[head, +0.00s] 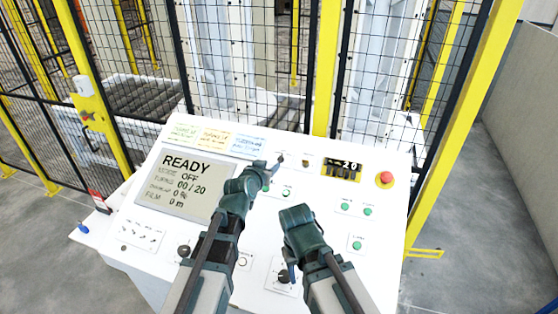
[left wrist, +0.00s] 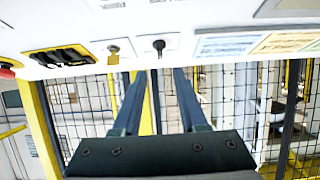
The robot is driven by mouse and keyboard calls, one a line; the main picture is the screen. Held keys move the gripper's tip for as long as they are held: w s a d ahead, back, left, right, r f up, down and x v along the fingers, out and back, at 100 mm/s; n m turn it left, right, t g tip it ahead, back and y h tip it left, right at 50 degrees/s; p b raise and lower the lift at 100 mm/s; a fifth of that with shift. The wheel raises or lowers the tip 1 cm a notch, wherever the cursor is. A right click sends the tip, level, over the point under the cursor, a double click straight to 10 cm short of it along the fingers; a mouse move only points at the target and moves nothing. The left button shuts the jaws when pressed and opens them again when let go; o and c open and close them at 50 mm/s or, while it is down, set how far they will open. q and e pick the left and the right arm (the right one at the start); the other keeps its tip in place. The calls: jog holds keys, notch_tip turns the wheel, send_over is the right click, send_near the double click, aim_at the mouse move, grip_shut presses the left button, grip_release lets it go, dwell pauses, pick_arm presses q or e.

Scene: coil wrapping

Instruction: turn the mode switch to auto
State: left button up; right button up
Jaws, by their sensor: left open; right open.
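A black rotary switch, apparently the mode switch (head: 280,158), sits on a white plate near the panel's top edge. Its black knob (left wrist: 158,45) also shows in the left wrist view, just beyond and between my fingertips. My left gripper (head: 271,166) is open, with its two fingers (left wrist: 157,72) spread and nothing between them. The display (head: 182,182) reads READY and mode OFF. My right gripper (head: 290,264) is low over the front of the panel, by a black knob (head: 283,278); its fingers are mostly hidden.
A brass key switch (head: 305,162) sits beside the black switch. Several green buttons (head: 344,205) dot the panel. A mesh fence with yellow posts (head: 326,70) stands behind the panel.

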aim_at(280, 158)
pick_arm(q)
jog(key=b+x, duration=0.3)
jog(key=x, duration=0.7)
jog(key=shift+w+d+f+b, duration=0.1)
jog(key=shift+w+f+b, duration=0.1)
jog(key=shift+w+b, duration=0.15)
pick_arm(e)
notch_tip(280, 158, down, 4)
jog(key=shift+f, duration=0.1)
pick_arm(q)
jog(key=shift+s, duration=0.1)
grip_shut()
